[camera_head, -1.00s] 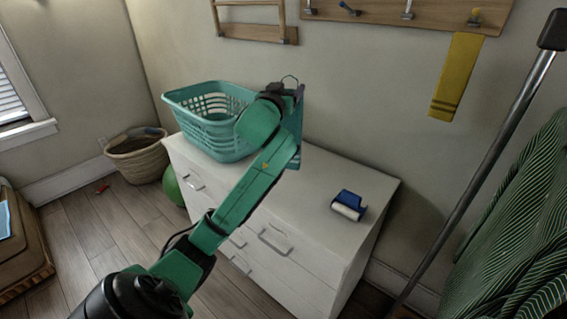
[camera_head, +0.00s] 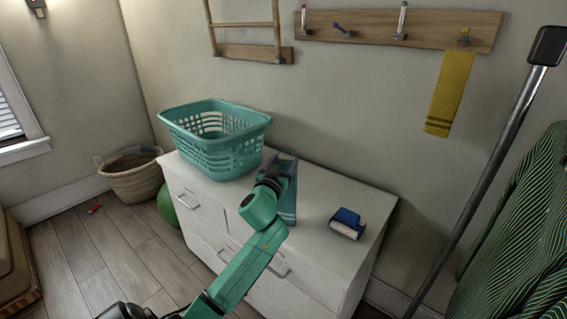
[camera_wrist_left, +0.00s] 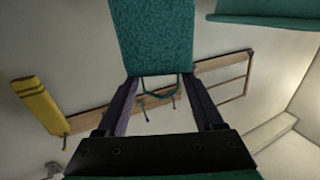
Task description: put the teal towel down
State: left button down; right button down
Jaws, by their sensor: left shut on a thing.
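My left gripper (camera_head: 284,168) is over the white dresser top, to the right of the teal basket. It is shut on the teal towel (camera_wrist_left: 156,38), which fills the upper middle of the left wrist view beyond the fingertips (camera_wrist_left: 160,82). A teal loop shows between the fingers. In the head view a narrow strip of the towel (camera_head: 288,205) shows beside my wrist, mostly hidden by my arm. I cannot tell whether its lower end touches the dresser. My right gripper is not in view.
The teal basket (camera_head: 222,152) stands on the left of the dresser (camera_head: 345,190). A yellow towel (camera_head: 449,95) hangs from the wall rack (camera_head: 370,30). Some dresser top is clear between my gripper and the roller.

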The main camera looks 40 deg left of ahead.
pick_arm(q)
grip_release()
jog(key=shift+f, duration=0.15)
jog(key=shift+r, duration=0.35)
jog(key=shift+s+d+f, duration=0.1)
jog(key=shift+s+f, duration=0.1)
jog(key=shift+s, duration=0.05)
jog(key=b+v, duration=0.1)
jog(key=v, duration=1)
jog(key=shift+s+r+b, duration=0.15)
jog(key=shift+s+b, duration=0.1)
jog(key=shift+b, duration=0.15)
